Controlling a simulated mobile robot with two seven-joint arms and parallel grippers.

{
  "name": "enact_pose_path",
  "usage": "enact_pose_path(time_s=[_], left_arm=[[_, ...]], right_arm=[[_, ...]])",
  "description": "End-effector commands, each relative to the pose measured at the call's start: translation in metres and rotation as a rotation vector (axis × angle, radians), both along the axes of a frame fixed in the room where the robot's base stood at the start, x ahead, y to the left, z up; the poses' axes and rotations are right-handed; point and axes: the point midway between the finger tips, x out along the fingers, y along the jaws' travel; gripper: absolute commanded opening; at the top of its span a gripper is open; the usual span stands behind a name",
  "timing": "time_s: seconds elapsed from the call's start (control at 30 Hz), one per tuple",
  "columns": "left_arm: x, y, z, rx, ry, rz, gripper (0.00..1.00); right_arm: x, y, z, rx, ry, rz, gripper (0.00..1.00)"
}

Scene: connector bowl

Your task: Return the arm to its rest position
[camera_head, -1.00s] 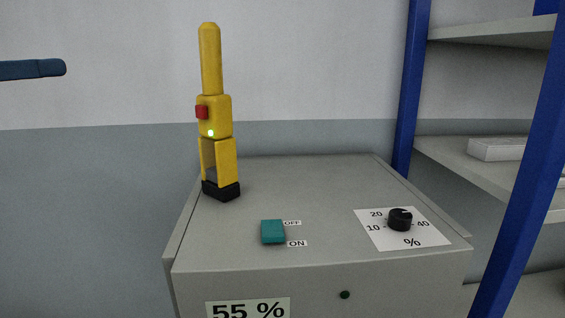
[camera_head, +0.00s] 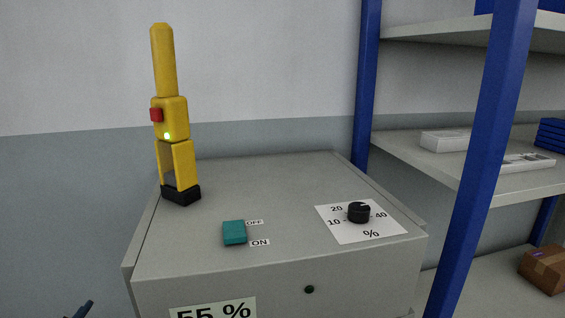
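A small dark blue tip (camera_head: 80,310) shows at the bottom left edge of the head view. It looks like the end of my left gripper, low and to the left of the grey cabinet (camera_head: 270,185). Nearly all of it is cut off by the frame, so its opening and anything in it are hidden. It is apart from the things on the cabinet top. My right gripper is out of view.
On the cabinet stand a yellow tool (camera_head: 171,110) with a green light, upright, a teal switch (camera_head: 234,232) and a black dial (camera_head: 359,212). A blue-framed shelf (camera_head: 488,150) stands at the right, with a brown box (camera_head: 545,268) low down.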

Motion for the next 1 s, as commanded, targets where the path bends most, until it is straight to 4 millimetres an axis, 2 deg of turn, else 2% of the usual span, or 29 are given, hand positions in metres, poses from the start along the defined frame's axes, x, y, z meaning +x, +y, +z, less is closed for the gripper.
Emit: enact_pose_path(time_s=[0.03,0.1,0.2,0.4,0.67,0.8,1.0], left_arm=[[-0.021,-0.012,-0.030,-0.084,0.114,0.021,0.56],[-0.046,-0.025,-0.062,-0.175,0.251,0.045,0.56],[-0.079,-0.044,-0.092,-0.267,0.406,0.066,0.56],[-0.135,-0.075,-0.128,-0.398,0.647,0.091,0.56],[-0.200,-0.112,-0.150,-0.526,0.907,0.103,0.56],[-0.180,-0.118,-0.151,-0.529,0.820,0.053,0.56],[-0.161,-0.131,-0.154,-0.551,0.704,-0.020,0.56]], right_arm=[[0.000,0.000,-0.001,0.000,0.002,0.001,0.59],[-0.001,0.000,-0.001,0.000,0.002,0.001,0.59],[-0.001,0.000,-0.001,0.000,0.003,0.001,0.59],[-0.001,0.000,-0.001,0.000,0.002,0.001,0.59],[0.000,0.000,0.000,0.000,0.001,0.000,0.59],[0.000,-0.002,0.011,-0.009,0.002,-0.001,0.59],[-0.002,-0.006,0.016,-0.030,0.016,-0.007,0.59]])
